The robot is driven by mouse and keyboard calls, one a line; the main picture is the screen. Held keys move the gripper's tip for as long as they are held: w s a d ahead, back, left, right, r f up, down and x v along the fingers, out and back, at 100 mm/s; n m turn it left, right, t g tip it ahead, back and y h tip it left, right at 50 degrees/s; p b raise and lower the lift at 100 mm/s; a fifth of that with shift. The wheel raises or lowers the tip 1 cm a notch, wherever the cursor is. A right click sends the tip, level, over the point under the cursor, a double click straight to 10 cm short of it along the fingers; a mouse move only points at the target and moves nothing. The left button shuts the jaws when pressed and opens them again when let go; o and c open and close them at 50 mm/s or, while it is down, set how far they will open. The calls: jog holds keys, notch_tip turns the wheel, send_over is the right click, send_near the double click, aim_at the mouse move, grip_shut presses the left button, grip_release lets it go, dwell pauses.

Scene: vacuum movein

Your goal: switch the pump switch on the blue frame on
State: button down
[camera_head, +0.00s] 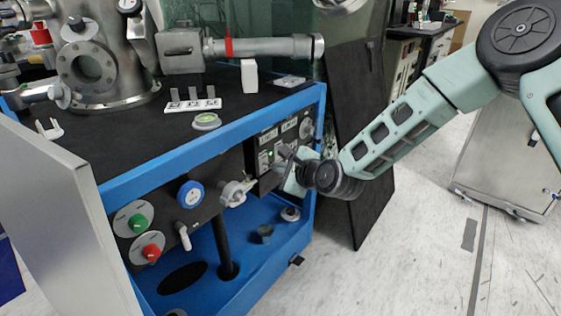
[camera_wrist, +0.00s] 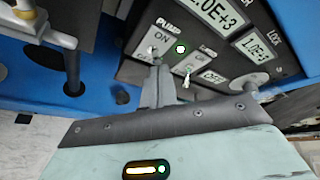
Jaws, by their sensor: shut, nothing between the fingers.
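The blue frame (camera_head: 215,147) holds a black control panel (camera_head: 291,125) at its right end. In the wrist view the pump switch (camera_wrist: 153,50) is a small metal toggle beside the printed words PUMP and ON. A lit green lamp (camera_wrist: 180,48) is right of it, and it also shows in the head view (camera_head: 270,154). My gripper (camera_wrist: 157,72) is shut and empty, its tips right at the pump switch and partly covering its label. I cannot tell whether they touch the lever or which way it points. In the head view my gripper (camera_head: 285,156) is in front of the panel.
A second toggle (camera_wrist: 186,80) sits close to the right of my fingertips. Numeric displays (camera_wrist: 215,12) are above it. On the frame's left are a green knob (camera_head: 138,221), a red knob (camera_head: 151,252) and a blue-rimmed gauge (camera_head: 190,194). A dark board (camera_head: 360,150) leans behind my arm.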

jog(key=shift+f, duration=0.1)
jog(key=shift+r+p, duration=0.65)
jog(key=shift+r, duration=0.15)
